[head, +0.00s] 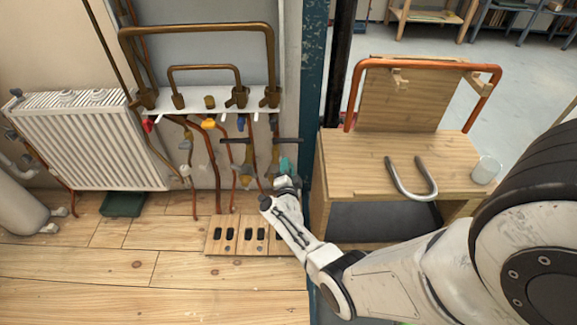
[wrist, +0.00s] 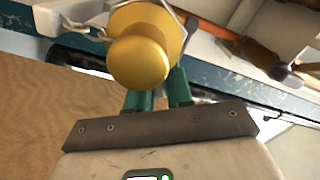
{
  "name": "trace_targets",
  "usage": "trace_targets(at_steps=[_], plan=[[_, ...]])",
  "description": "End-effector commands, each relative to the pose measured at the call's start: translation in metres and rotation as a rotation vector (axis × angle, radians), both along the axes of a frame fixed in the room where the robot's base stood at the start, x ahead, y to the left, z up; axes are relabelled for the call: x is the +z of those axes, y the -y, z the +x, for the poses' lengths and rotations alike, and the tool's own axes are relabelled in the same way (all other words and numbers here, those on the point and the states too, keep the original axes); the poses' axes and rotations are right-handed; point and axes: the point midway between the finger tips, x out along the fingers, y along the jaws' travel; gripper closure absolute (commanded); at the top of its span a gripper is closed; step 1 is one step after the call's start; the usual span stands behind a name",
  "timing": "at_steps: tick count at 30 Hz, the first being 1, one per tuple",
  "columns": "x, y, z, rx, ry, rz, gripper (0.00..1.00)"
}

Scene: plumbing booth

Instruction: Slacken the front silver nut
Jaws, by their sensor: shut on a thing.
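My gripper (head: 284,172) is at the pipework beside the blue post, low on the right of the wall pipes. In the wrist view its two teal fingers (wrist: 158,95) reach up to a round brass-coloured fitting (wrist: 139,62) and are shut at it. The brass end hides the fingertips, so the exact contact does not show. Silver wire-like pieces (wrist: 82,28) lie around the fitting. I cannot make out a separate silver nut in either view; my gripper covers that spot in the head view.
A white radiator (head: 95,145) stands left. Copper pipes (head: 210,165) run down the wall to a slotted wooden board (head: 214,243) on the floor. The blue post (head: 308,90) is close to my gripper. A wooden bench (head: 350,168) with a bent grey pipe (head: 396,183) and white cup (head: 486,170) stands right.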

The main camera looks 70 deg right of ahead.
Motion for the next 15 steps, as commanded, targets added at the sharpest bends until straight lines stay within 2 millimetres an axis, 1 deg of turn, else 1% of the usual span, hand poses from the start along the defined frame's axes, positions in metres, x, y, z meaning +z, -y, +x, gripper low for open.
trace_targets(at_steps=[7,15], plan=[[0.0031,-0.0020,0.0028,0.003,-0.080,-0.031,1.00],[0.0031,-0.0023,0.0034,0.003,-0.104,-0.040,1.00]])
